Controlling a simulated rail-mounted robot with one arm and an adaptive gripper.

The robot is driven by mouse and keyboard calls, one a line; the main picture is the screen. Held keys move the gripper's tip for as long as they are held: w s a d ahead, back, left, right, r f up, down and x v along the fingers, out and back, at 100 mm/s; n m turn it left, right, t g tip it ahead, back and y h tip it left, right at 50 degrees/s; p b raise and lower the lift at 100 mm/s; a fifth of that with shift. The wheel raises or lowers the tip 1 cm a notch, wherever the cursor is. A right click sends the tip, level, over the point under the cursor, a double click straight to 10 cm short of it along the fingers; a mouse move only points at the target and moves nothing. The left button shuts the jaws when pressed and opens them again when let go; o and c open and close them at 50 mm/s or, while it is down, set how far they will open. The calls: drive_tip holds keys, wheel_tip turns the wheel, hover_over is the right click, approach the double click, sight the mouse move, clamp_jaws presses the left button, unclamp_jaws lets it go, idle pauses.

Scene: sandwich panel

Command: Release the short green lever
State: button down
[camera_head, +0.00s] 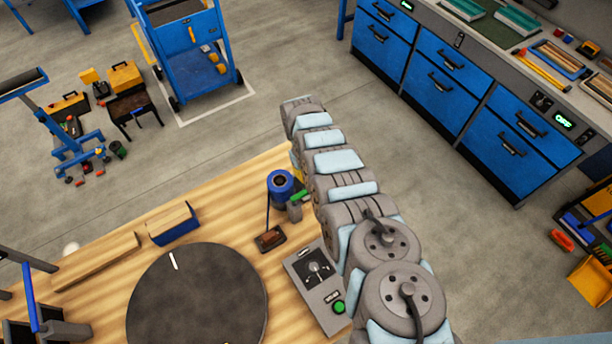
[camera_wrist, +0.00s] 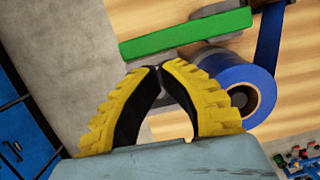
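The short green lever (camera_wrist: 185,35) lies as a straight bar across the upper middle of the wrist view, joined to a grey part at its right. In the head view the green lever (camera_head: 300,196) shows small beside a grey block (camera_head: 295,212), just left of my arm. My gripper (camera_wrist: 158,69) has yellow ribbed fingers with black inner faces. In the head view my arm mostly hides my gripper.
A blue roll (camera_wrist: 240,88) sits close to the right finger. It also shows on the wooden table in the head view (camera_head: 280,186). A control box (camera_head: 317,285) with a green button and a dark round disc (camera_head: 197,300) are nearby. Blue drawers (camera_head: 450,85) stand beyond open floor.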

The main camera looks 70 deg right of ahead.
drive_tip(key=shift+w+b, duration=0.55)
drive_tip(key=shift+w, duration=0.1)
drive_tip(key=shift+f, duration=0.1)
drive_tip(key=w+d+r+b, duration=0.1)
drive_tip(key=w+r+b, duration=0.1)
drive_tip(key=r+b, duration=0.3)
drive_tip(key=w+d+r+b, duration=0.2)
drive_tip(key=w+r+b, duration=0.1)
drive_tip(key=b, duration=0.5)
drive_tip(key=shift+v, duration=0.9)
drive_tip(key=shift+d+r, duration=0.1)
drive_tip(key=shift+d, duration=0.05)
drive_tip(key=shift+s, duration=0.1)
